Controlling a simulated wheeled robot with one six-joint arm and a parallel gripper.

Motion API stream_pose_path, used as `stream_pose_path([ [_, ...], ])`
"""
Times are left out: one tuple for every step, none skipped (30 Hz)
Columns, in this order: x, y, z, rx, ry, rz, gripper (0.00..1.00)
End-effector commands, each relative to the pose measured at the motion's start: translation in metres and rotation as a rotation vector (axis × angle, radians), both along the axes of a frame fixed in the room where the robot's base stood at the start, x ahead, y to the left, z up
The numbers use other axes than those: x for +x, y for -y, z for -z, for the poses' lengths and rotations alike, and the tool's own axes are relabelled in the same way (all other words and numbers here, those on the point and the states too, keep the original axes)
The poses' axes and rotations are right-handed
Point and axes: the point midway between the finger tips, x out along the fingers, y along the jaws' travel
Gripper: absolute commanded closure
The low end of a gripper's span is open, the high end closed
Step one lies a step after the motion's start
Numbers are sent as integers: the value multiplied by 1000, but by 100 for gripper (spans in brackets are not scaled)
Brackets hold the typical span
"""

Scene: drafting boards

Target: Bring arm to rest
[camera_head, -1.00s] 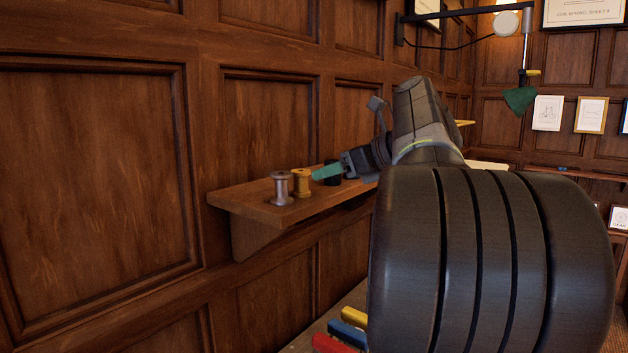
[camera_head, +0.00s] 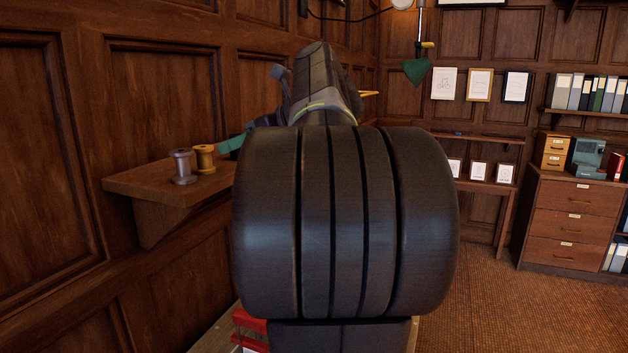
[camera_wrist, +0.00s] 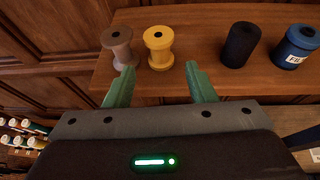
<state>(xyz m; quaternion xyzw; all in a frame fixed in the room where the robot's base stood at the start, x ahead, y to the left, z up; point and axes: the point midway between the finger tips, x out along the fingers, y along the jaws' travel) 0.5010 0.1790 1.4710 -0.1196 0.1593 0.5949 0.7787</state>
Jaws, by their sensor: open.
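My gripper (camera_wrist: 160,88) is open in the wrist view, its two green fingers apart with nothing between them. The fingers are in front of a wooden wall shelf (camera_wrist: 215,75). A yellow spool (camera_wrist: 158,47) stands upright on the shelf, beyond the gap between the fingertips. A grey-brown spool (camera_wrist: 118,46) stands left of it, behind the left finger. In the head view my large dark arm links hide most of the gripper; a green finger (camera_head: 232,143) shows beside the yellow spool (camera_head: 204,158) and the grey spool (camera_head: 182,167).
A black cylinder (camera_wrist: 240,45) and a blue labelled container (camera_wrist: 297,46) stand on the shelf to the right. A drawer cabinet (camera_head: 570,220) stands at the far right. Carpeted floor (camera_head: 500,305) before it is clear.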

Motion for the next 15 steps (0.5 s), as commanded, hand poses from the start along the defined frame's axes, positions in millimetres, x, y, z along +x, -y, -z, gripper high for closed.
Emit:
stream_pose_path([
  [1,-9,3,0,-3,-6,50],
  [3,-14,5,0,-1,-5,50],
  [4,-21,8,1,-2,-6,50],
  [6,-25,10,1,-2,-5,50],
  [6,-30,12,-1,-2,-6,50],
  [9,-37,15,0,-2,-5,50],
  [10,-42,17,0,-3,-6,50],
  [11,-46,19,0,-2,-5,50],
  [13,-53,22,0,-3,-6,50],
  [14,-57,24,1,-2,-5,50],
  [16,-61,25,1,-2,-5,50],
  [17,-67,28,0,-1,-5,50],
  [18,-70,29,0,-2,-4,50],
  [19,-74,31,-1,-2,-4,50],
  [20,-78,33,-1,-1,-3,50],
])
